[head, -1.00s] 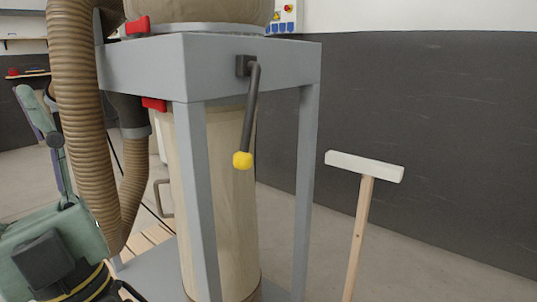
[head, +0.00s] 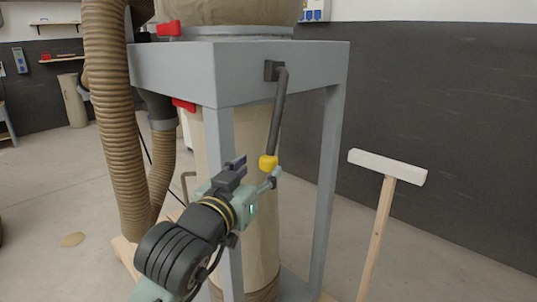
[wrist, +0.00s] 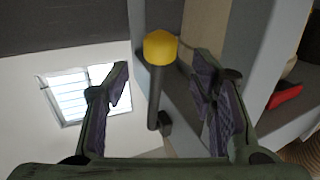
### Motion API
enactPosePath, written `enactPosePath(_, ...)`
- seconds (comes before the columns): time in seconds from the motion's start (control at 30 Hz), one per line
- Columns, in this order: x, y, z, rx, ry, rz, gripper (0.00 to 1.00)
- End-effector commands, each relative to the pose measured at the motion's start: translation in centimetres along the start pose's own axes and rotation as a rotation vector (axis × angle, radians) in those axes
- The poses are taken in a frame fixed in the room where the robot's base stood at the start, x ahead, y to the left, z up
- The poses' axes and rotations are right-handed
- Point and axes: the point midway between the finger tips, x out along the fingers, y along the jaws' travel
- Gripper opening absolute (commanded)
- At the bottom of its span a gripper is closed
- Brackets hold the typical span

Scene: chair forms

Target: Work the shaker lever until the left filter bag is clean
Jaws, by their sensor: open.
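The shaker lever (head: 278,110) is a dark rod hanging from a pivot block on the grey frame (head: 180,68), with a yellow knob (head: 268,162) at its lower end. The lever hangs slightly tilted. My gripper (head: 254,172) is open beside the knob. In the wrist view, the yellow knob (wrist: 160,48) and the rod show between the open fingers (wrist: 161,78); I cannot tell whether they touch. The lower end of a beige filter bag (head: 230,12) shows above the frame, cut off by the top edge. A beige bag (head: 262,215) hangs below, partly hidden by my arm.
A ribbed brown hose (head: 105,110) runs down left of the frame. Red clamps (head: 169,28) sit at the frame's left. A wooden T-shaped pusher (head: 388,167) stands at the right. A frame leg (head: 222,140) is close to my arm.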

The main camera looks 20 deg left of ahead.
Motion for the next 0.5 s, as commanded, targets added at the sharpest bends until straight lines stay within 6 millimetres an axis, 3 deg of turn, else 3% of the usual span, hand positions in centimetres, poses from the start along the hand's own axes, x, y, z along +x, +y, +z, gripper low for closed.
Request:
enactPosePath(0.2, 4.1, 0.1, -0.3, 0.001, 0.000, 0.002, 0.51)
enactPosePath(0.5, 6.5, 0.0, -0.1, 0.001, 0.003, -0.001, 0.51)
